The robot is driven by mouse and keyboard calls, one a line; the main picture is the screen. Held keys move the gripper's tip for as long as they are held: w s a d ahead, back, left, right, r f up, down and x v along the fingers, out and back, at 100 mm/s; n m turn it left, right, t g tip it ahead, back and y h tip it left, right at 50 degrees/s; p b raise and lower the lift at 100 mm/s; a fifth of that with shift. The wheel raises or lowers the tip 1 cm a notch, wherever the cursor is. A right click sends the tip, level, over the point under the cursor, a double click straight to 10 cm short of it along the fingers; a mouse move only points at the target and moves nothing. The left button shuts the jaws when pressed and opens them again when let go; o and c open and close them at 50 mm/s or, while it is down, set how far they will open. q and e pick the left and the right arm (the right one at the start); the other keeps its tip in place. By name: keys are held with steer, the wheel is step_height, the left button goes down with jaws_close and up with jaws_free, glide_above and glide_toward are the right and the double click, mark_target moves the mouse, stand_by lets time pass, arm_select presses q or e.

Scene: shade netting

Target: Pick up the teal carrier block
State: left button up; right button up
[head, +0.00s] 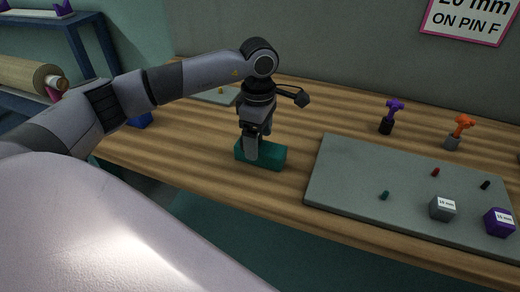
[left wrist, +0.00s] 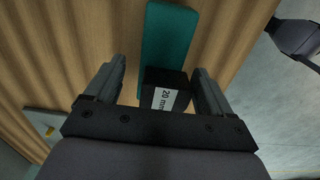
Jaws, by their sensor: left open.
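The teal carrier block (head: 274,157) lies on the wooden table close to its front edge. In the left wrist view the teal block (left wrist: 168,42) stretches away beyond the fingertips. My left gripper (head: 252,150) points down at the block's left part. In the left wrist view its fingers (left wrist: 158,85) are open on either side of a black block (left wrist: 163,84) with a "20 mm" label. The black block overlaps the near end of the teal block; I cannot tell how they are joined. A gap shows beside the left finger. My right gripper is not in view.
A grey mat (head: 350,185) to the right holds small pegs, a labelled grey block (head: 442,208) and a labelled purple block (head: 499,222). A purple-topped tool (head: 393,110) and an orange-topped tool (head: 463,124) stand behind. A small board (head: 215,96) lies at the back left.

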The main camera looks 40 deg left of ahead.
mark_target(260, 146)
arm_select(q)
steer(key=shift+d+f, duration=0.2)
steer(key=shift+f, duration=1.65)
steer(key=c, duration=1.4)
steer(key=shift+r, duration=0.1)
steer(key=shift+r, duration=0.1)
